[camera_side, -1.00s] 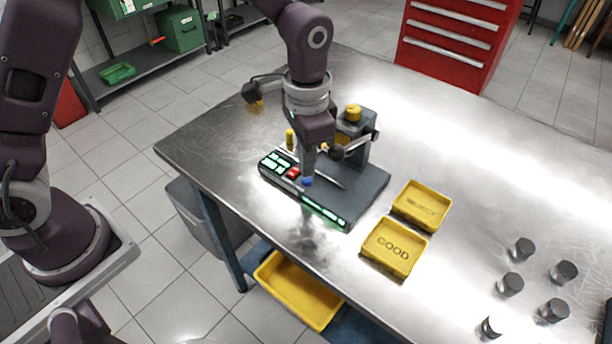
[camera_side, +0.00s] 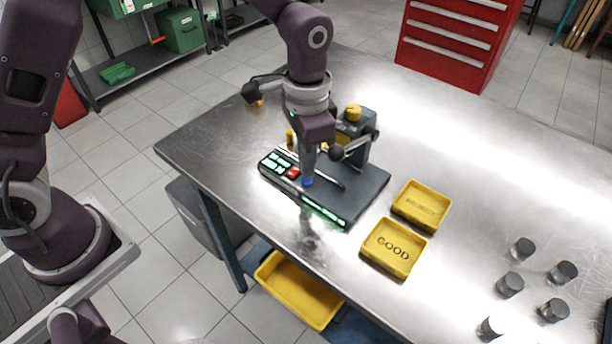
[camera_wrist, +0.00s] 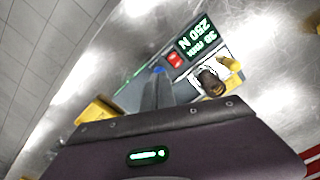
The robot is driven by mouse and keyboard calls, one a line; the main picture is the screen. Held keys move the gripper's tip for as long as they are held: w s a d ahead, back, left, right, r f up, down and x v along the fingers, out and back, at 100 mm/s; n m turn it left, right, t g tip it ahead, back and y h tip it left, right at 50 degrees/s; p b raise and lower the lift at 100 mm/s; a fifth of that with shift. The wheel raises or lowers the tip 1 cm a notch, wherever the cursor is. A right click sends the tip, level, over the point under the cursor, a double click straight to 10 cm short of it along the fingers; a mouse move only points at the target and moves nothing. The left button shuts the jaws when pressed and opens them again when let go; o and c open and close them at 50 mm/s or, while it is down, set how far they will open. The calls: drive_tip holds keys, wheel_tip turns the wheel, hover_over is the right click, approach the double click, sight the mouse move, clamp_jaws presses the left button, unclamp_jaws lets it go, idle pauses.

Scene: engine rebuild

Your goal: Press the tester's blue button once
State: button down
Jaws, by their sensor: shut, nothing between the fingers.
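The tester (camera_side: 362,193) is a dark grey device on the metal bench, with a lit green display and a red button (camera_side: 293,173). Its blue button (camera_side: 308,182) shows just below my gripper (camera_side: 307,174) in the side view. In the wrist view the blue button (camera_wrist: 158,70) sits right at the tip of my gripper (camera_wrist: 157,78), partly covered by it. My gripper is shut and empty, pointing down over the button. I cannot tell whether the fingertips touch it.
A yellow GOOD tray (camera_side: 394,248) and a yellow REJECT tray (camera_side: 421,205) stand right of the tester. Several dark-topped cylinders stand at the bench's right.

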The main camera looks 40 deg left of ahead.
sight(303, 180)
idle(0.3)
drive_tip(key=shift+f, duration=0.95)
drive_tip(key=shift+s+a+f, duration=0.15)
drive_tip(key=shift+s+f, duration=0.15)
drive_tip(key=shift+f, duration=0.25)
drive_tip(key=shift+a+f, duration=0.1)
drive_tip(key=shift+f, duration=0.4)
drive_tip(key=shift+w+r, duration=0.2)
drive_tip(key=shift+r, duration=0.8)
drive_tip(key=shift+w+d+r, duration=0.1)
drive_tip(key=shift+d+r, duration=0.05)
drive_tip(key=shift+r, duration=0.85)
drive_tip(key=shift+d+r, duration=0.1)
drive_tip(key=shift+r, duration=0.9)
